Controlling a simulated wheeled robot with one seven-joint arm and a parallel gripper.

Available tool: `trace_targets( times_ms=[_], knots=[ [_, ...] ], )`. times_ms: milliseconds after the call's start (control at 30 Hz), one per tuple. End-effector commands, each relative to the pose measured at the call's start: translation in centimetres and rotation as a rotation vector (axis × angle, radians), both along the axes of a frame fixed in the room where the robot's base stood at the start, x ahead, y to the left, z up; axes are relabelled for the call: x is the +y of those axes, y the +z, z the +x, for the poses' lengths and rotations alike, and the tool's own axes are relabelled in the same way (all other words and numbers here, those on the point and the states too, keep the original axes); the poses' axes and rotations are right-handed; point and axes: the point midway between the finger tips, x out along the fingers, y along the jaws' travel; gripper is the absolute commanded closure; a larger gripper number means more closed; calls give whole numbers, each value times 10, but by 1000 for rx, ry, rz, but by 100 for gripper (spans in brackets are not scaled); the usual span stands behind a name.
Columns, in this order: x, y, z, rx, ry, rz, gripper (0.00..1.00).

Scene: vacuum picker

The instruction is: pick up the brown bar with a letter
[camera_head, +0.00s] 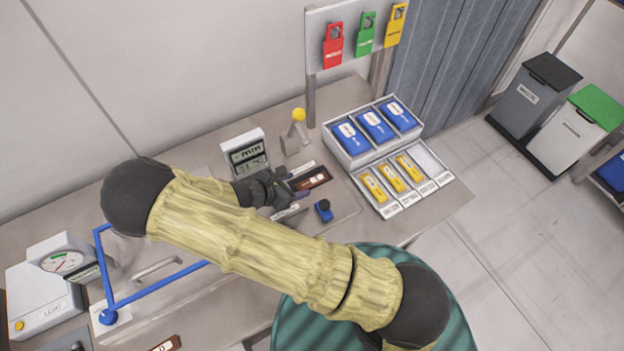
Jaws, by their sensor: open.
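A dark brown bar (313,180) with a pale marking lies on the grey desk right of centre. The marking is too small to read. My dark gripper (287,187) is open, low over the desk at the bar's left end. I cannot tell whether the fingers touch the bar or how much of it they hide. A second brown bar (165,344) with a letter on a white patch shows at the bottom edge, partly cut off by the picture.
A blue knob (323,210) stands just below the bar. A digital display (246,155) and a yellow-topped lever (297,126) stand behind. Right are a tray of blue packs (340,152) and yellow items (394,178). A dial gauge (62,262) and blue frame (103,265) are left.

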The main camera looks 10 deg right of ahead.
Motion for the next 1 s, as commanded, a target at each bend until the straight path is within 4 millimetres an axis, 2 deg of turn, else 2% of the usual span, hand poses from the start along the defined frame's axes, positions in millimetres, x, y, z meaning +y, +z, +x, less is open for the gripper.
trace_targets(
  times_ms=[467, 800, 1000],
  knots=[
    [-6, -5, 4, -1, -1, 0, 42],
    [-31, -26, 21, -1, -2, -3, 42],
    [-38, -34, 25, 0, 0, 0, 42]
  ],
)
